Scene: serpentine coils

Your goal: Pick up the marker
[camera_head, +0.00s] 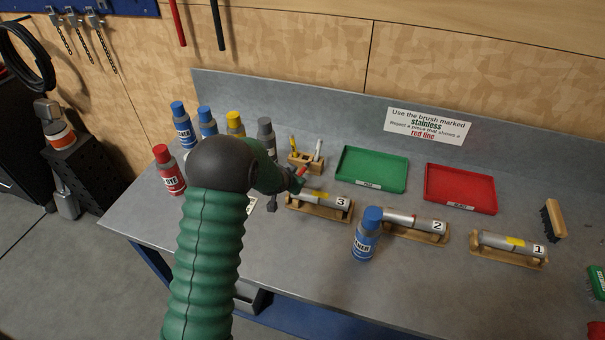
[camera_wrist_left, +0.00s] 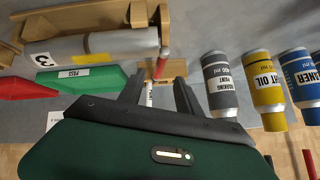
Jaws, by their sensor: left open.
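A slim marker with a red end (camera_wrist_left: 163,62) and a white part shows between and beyond my left fingers in the left wrist view. Its red end also shows in the head view (camera_head: 301,171), by a small wooden holder (camera_head: 304,164). The holder carries a yellow piece and a white piece. My left gripper (camera_wrist_left: 158,92) is open, its two dark fingers apart with the marker lying in line with the gap. I cannot tell whether they touch it. In the head view my left gripper (camera_head: 297,182) is partly hidden by its own arm.
Tube 3 (camera_head: 325,201) on a wooden cradle lies close to the gripper. Tubes 2 and 1, a blue cleaner bottle (camera_head: 366,235), a green tray (camera_head: 372,169) and a red tray (camera_head: 460,188) stand to the right. Several bottles, including a grey one (camera_wrist_left: 220,85), stand left.

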